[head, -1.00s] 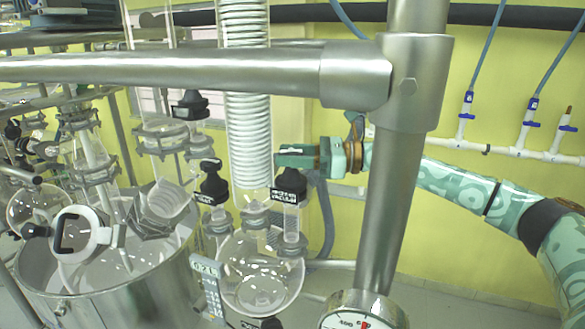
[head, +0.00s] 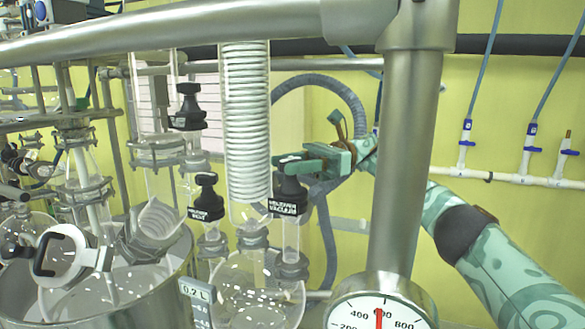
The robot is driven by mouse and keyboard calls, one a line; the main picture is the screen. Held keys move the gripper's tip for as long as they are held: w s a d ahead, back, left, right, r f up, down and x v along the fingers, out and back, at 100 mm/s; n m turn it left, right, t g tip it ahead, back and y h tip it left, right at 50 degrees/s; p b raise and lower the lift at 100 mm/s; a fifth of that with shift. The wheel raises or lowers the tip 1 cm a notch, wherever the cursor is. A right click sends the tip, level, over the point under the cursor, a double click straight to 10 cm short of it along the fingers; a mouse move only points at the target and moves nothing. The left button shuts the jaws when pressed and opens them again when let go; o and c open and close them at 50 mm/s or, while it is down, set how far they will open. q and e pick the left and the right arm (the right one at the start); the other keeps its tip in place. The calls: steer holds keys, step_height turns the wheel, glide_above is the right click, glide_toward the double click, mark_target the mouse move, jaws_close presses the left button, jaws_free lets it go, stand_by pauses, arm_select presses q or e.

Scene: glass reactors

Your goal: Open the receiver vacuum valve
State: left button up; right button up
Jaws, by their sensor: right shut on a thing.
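The receiver vacuum valve (head: 289,193) is a black knob with a white-lettered label. It stands upright on a short glass neck above the round receiver flask (head: 262,300), right of the coiled condenser. My right gripper (head: 290,164), pale green, reaches in from the right behind the steel post and is shut on the top of this valve's knob. Its fingers hide part of the knob, so I cannot tell how far the valve is turned. My left gripper is not in view.
A similar black valve (head: 207,197) stands just left, with another black valve (head: 188,107) above. The glass condenser (head: 245,130) is close to my fingers. A thick steel post (head: 405,170) and a dial gauge (head: 380,312) stand in front of my right arm.

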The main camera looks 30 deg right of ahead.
steer(key=shift+r, duration=0.1)
steer(key=o, duration=1)
steer(key=shift+a, duration=0.15)
steer(key=shift+r+b, duration=0.4)
steer(key=shift+r, duration=0.1)
steer(key=shift+s+a+r+b, duration=1.05)
steer(key=shift+s+r+b, duration=0.15)
steer(key=shift+s+r, duration=0.85)
steer(key=shift+s+a+r+b, duration=1)
steer(key=shift+s+r+b, duration=0.2)
steer(key=shift+s+r, duration=0.85)
steer(key=shift+s+a+r+b, duration=1.05)
steer(key=shift+s+r+b, duration=0.15)
steer(key=shift+s+r, duration=0.85)
steer(key=shift+s+f, duration=0.1)
steer(key=shift+f, duration=0.1)
